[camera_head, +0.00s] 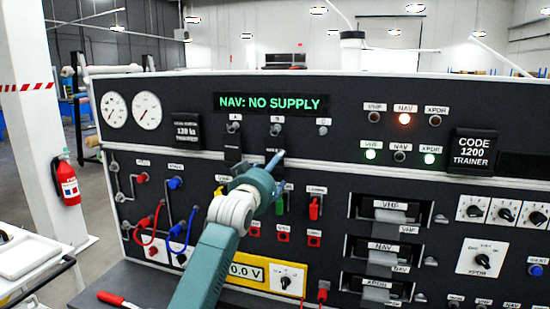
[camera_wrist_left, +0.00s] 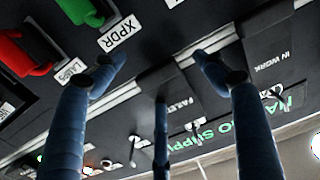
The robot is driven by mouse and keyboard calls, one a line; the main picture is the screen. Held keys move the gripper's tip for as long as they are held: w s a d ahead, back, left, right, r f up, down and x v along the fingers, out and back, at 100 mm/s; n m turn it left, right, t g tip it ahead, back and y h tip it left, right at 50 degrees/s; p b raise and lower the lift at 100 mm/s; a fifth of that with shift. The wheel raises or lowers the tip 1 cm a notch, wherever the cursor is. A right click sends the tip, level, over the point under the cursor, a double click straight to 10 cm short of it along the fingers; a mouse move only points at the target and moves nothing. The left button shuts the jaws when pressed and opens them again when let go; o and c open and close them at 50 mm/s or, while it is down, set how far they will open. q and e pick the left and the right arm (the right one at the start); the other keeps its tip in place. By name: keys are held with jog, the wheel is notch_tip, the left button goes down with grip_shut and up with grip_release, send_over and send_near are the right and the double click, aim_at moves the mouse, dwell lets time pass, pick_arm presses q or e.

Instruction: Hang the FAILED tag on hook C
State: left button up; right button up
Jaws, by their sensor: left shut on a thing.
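The dark FAILED tag (camera_wrist_left: 180,98) is in the left wrist view, where the picture is turned over, between my left gripper's fingers. In the head view the FAILED tag (camera_head: 273,151) is below hook B (camera_head: 277,129), partly hidden by my left gripper (camera_head: 270,170). My left gripper is shut on the tag, close to the panel. I cannot tell if the tag still touches hook B. Hook C (camera_head: 323,130) is bare, to the right. The IN WORK tag (camera_wrist_left: 270,65) hangs to the left, below hook A (camera_head: 234,127). My right gripper is not in view.
The display (camera_head: 272,103) reads NAV: NO SUPPLY. Radio units (camera_head: 390,210) stick out at the right. The panel around hook C is clear.

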pick_arm(q)
jog(key=shift+w+a+f, duration=0.35)
jog(key=shift+w+f, duration=0.1)
jog(key=shift+d, duration=0.1)
jog(key=shift+s+d+r, duration=0.1)
jog(key=shift+s+d, duration=0.1)
jog(key=shift+d, duration=0.3)
jog(key=shift+c, duration=0.4)
